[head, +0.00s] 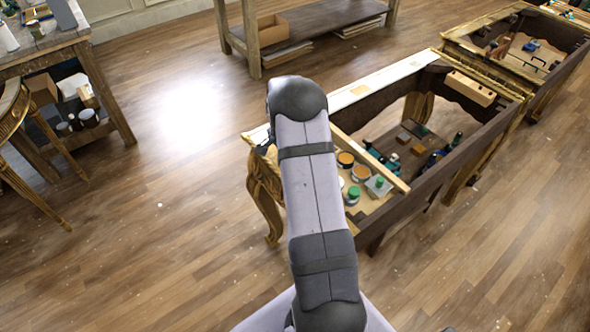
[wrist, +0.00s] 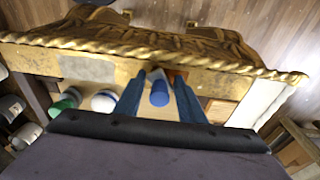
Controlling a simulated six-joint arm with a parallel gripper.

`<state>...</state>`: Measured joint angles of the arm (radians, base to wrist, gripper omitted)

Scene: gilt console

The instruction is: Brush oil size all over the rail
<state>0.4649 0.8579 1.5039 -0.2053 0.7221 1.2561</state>
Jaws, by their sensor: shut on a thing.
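In the wrist view my gripper (wrist: 158,82) has its two blue fingers on either side of a blue, round-ended handle (wrist: 159,99) and is shut on it. The handle looks like that of a brush; its bristles are not clear. The fingers reach toward a gilt edge with a twisted-rope moulding (wrist: 90,43), but contact cannot be told. A pale rail (head: 385,78) runs along the console's upper side in the head view; a white strip at right in the wrist view (wrist: 256,100) may be part of it. My arm hides the gripper in the head view.
Inside the console frame (head: 420,200) are jars with orange lids (head: 346,159), a green-lidded jar (head: 353,192) and tools (head: 385,156). A wooden block (head: 470,88) rests on its far end. A second gilt frame (head: 530,50) adjoins it. Open floor lies left.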

